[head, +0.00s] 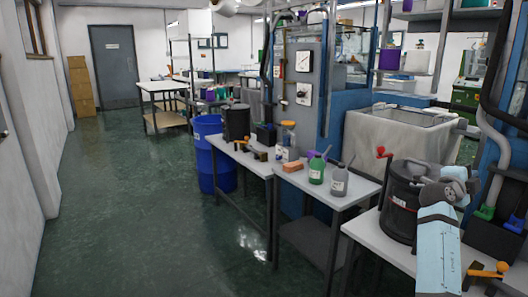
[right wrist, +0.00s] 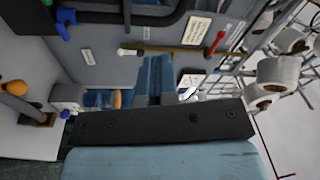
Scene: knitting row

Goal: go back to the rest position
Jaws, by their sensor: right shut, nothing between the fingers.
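My right arm (head: 438,250) rises light blue at the lower right of the head view, in front of part of a dark drum. Its grey wrist end is raised over the bench there. In the right wrist view my right gripper (right wrist: 154,78) shows as two blue fingers close together. It is shut and empty, in front of a grey panel with pipes. My left gripper is not in view.
The black drum with a red crank (head: 400,203) stands on the right-hand bench, close to my right arm. A grey table (head: 262,168) holds bottles and an orange block. A blue barrel (head: 211,150) stands beside it. The green floor (head: 130,220) at left is clear.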

